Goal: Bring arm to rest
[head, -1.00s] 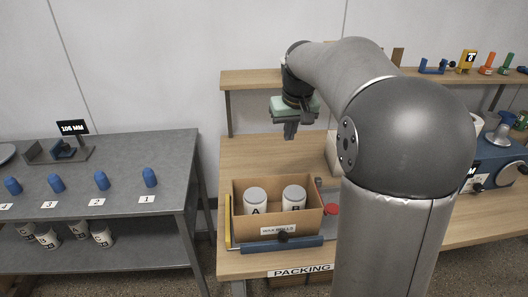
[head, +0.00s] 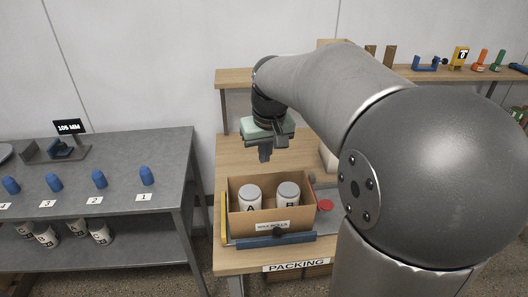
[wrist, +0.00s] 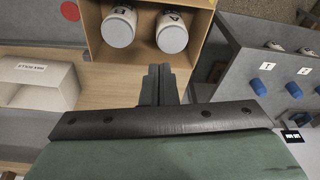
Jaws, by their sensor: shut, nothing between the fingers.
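My gripper (head: 265,154) is shut and empty. It hangs above the wooden packing table (head: 240,260), behind and above an open cardboard box (head: 262,213). The box holds two white rolls or cans with grey tops, one marked A (head: 250,197) and one marked B (head: 288,194). In the wrist view, the shut fingers (wrist: 158,84) point toward the box (wrist: 98,50), apart from it, with the two cans inside it at the top. My arm covers much of the right side in the head view.
A grey metal table (head: 110,170) stands at left with several blue pegs and number cards, and labelled cans on its lower shelf. A wooden shelf (head: 235,78) runs behind the packing table. A blue bar (head: 270,241) lies in front of the box. A white box (wrist: 40,85) shows in the wrist view.

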